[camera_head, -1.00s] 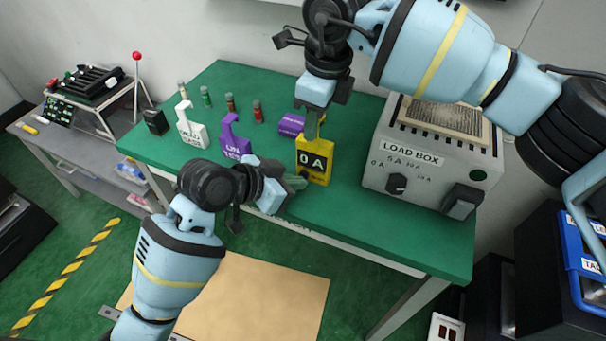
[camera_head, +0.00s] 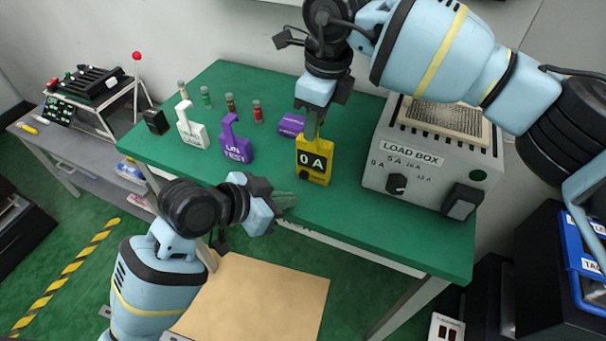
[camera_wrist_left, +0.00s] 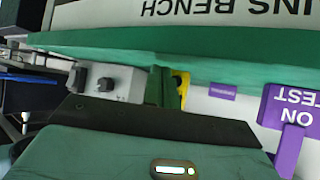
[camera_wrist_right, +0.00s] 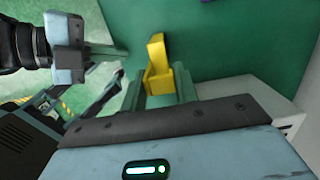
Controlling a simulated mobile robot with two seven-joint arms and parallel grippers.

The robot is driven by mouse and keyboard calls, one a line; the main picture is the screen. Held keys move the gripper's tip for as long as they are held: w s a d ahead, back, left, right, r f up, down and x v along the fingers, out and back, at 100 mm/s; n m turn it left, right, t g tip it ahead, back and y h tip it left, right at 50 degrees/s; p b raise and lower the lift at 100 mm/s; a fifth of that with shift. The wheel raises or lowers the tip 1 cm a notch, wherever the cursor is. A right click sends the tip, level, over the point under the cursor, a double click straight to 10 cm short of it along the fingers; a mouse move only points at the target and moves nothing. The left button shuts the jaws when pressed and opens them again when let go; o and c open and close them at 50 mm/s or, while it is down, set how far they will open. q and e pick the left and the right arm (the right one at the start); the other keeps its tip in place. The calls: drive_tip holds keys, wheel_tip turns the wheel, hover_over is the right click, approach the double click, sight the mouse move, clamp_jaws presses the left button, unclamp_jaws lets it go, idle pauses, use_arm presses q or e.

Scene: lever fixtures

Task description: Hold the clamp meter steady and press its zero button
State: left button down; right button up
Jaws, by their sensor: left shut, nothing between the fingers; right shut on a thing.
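The yellow clamp meter (camera_head: 322,176) stands near the front edge of the green bench, and its dark display reads "0 A". A small dark round spot shows low on its front; I cannot tell whether it is the zero button. My right gripper (camera_head: 313,130) is shut on the meter's top from above; the yellow part (camera_wrist_right: 156,62) shows between its fingers in the right wrist view. My left gripper (camera_head: 290,200) is shut and empty, to the left of and below the meter, apart from it. The meter is partly hidden in the left wrist view (camera_wrist_left: 183,84).
The grey load box (camera_head: 425,172) stands right of the meter. Bare bench lies right of the meter's base.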

use_arm(q)
drive_tip(key=shift+s+a, duration=0.3)
drive_tip(key=shift+s, duration=0.55)
use_arm(e)
drive_tip(key=o, duration=1.1)
drive_tip(key=shift+o, duration=0.2)
wheel_tip(320, 180, up, 12)
drive_tip(key=d, duration=0.1)
drive_tip(key=shift+s+d, duration=0.15)
drive_tip(key=shift+s, duration=0.15)
drive_tip(key=shift+f, duration=0.1)
